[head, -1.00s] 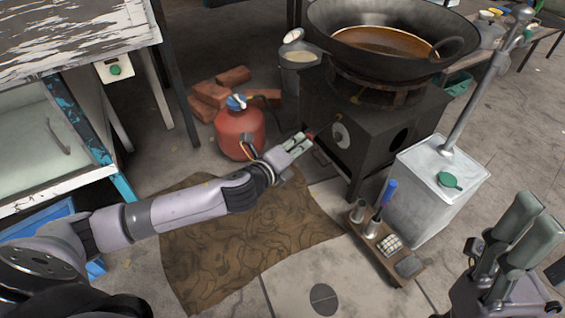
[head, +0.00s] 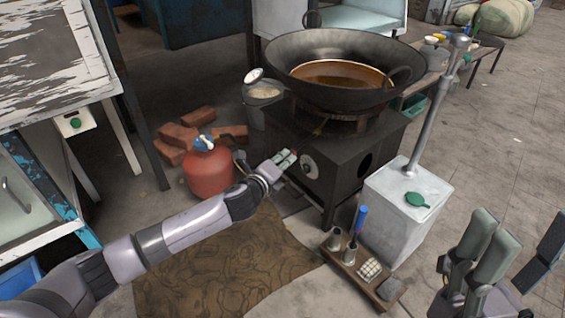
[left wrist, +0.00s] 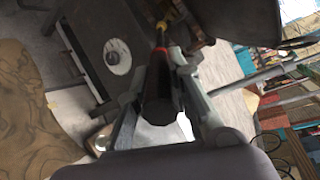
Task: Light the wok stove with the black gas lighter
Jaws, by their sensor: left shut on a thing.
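The black wok stove (head: 340,150) stands at the centre of the head view, with a wide wok (head: 310,80) of brown liquid on top. A round pale plate (head: 309,167) on its front also shows in the left wrist view (left wrist: 117,57). My left gripper (head: 287,157) is just left of this plate in the head view. It is shut on the black gas lighter (left wrist: 158,92), which has a red part and points toward the stove. The lighter is mostly hidden in the head view. My right gripper (head: 485,250) is open and empty at lower right.
A red gas bottle (head: 209,170) and bricks (head: 180,137) stand left of the stove. A white metal can (head: 400,215) with a pipe stands right. A small wooden tray (head: 345,262) with tools lies in front. A brown mat (head: 215,270) covers the floor below my left arm.

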